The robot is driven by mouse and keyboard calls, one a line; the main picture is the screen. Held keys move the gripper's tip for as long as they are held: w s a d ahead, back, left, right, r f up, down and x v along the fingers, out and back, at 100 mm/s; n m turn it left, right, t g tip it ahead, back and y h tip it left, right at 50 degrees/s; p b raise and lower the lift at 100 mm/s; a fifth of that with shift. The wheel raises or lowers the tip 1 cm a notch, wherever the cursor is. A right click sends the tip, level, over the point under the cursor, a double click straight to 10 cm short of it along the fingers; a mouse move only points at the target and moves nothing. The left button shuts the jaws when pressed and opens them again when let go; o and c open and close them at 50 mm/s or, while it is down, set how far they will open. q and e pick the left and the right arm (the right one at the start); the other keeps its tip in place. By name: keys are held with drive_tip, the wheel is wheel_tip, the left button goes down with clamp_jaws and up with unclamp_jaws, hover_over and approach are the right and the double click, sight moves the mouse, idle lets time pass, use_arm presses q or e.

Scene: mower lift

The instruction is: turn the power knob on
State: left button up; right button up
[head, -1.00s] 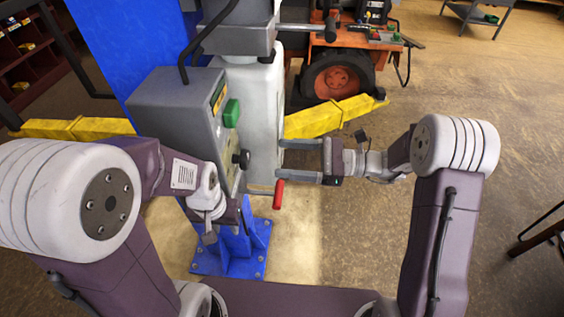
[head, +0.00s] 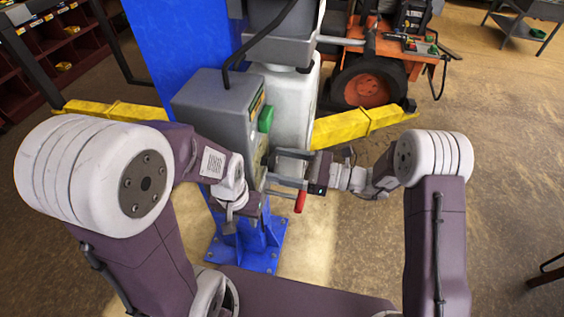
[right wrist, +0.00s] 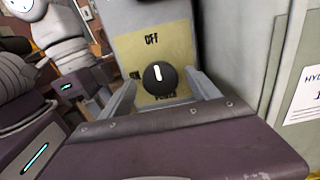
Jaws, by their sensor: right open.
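The power knob (right wrist: 158,77) is a round black knob with a white line, on a yellowish panel (right wrist: 178,52) in the right wrist view. The white line points up toward the word OFF; ON is printed to the left. My right gripper (right wrist: 163,82) is open, one finger on each side of the knob, with gaps visible. In the head view, my right gripper (head: 275,168) reaches the front of the grey control box (head: 212,105) and the knob is hidden. My left gripper (head: 230,222) hangs low in front of the box; its jaw opening is unclear.
A green button (head: 266,118) sits above on the box. A red-handled lever (head: 300,202) is just below my right gripper. A blue post, yellow lift arms (head: 345,127) and an orange mower (head: 372,75) stand behind. The floor at right is open.

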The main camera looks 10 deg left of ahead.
drive_tip(key=shift+d, duration=0.1)
drive_tip(key=c, duration=1.4)
drive_tip(key=shift+f+n+b, duration=0.15)
drive_tip(key=shift+n+b, duration=0.15)
drive_tip(key=shift+b, duration=0.3)
drive_tip(key=n+b, duration=0.2)
drive_tip(key=b, duration=0.1)
drive_tip(key=n+b, duration=0.3)
drive_tip(key=b, duration=0.1)
drive_tip(key=n+b, duration=0.2)
drive_tip(key=b, duration=0.2)
drive_tip(key=shift+f+n, duration=0.3)
drive_tip(key=n+b, duration=0.8)
drive_tip(key=b, duration=0.7)
drive_tip(key=shift+r, duration=0.15)
drive_tip(key=shift+r+n+b, duration=0.25)
drive_tip(key=shift+n+b, duration=0.75)
drive_tip(key=shift+b, duration=0.1)
